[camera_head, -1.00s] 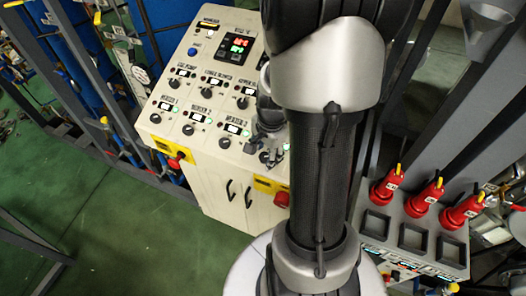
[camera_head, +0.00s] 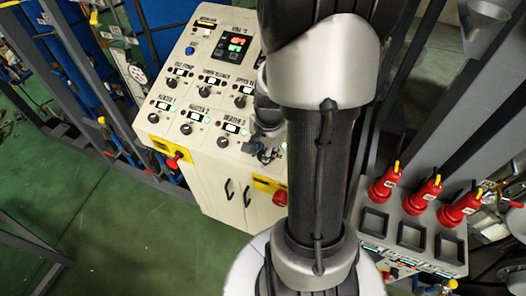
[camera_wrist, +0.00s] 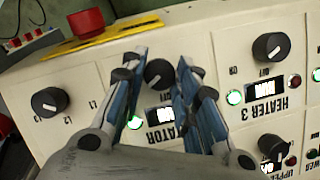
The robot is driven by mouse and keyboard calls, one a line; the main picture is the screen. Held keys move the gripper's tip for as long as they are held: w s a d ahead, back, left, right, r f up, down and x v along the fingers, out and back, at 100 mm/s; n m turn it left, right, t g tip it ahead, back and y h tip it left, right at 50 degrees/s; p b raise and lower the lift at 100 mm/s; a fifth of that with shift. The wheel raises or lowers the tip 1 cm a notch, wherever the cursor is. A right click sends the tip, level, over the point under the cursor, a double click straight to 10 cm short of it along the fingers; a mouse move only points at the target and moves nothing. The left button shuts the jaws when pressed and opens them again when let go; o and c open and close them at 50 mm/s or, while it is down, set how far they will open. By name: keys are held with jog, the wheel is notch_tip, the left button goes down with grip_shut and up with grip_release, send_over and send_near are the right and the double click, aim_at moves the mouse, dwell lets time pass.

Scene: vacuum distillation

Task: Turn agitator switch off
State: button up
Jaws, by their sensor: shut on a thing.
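The agitator switch (camera_wrist: 158,73) is a black round knob on the cream panel, seen upside down in the wrist view. Its label is partly covered, with "ATOR" readable beside a small display. My gripper (camera_wrist: 157,75) has one blue-lined finger on each side of this knob and is shut on it. A lit green lamp (camera_wrist: 134,122) shows beside the left finger. In the head view my gripper (camera_head: 264,150) is at the panel's lower right, largely behind my arm, and the knob cannot be made out. The knob's pointer direction is unclear.
The heater 3 knob (camera_wrist: 271,47) is right of my gripper; another black knob (camera_wrist: 50,102) is at left. Red plugs (camera_head: 424,191) stand at right in the head view. Green floor is open at left.

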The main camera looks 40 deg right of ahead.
jog(key=shift+n, duration=0.4)
jog(key=shift+w+n+g+p, duration=0.1)
jog(key=shift+n+g+p, duration=0.2)
jog(key=shift+n+p, duration=0.15)
jog(key=n+g, duration=0.1)
jog(key=n, duration=0.2)
jog(key=shift+w+n+h, duration=0.1)
jog(key=shift+n+h, duration=0.15)
jog(key=shift+h, duration=0.05)
jog(key=n+b, duration=0.1)
jog(key=n, duration=0.2)
jog(key=n+g+h+b, duration=0.1)
jog(key=n, duration=0.1)
jog(key=shift+w+a+n+g, duration=0.1)
jog(key=shift+a+n+g, duration=0.1)
jog(key=shift+n+g, duration=0.15)
jog(key=shift+n+h, duration=0.25)
jog(key=shift+h, duration=0.05)
jog(key=o, duration=1.1)
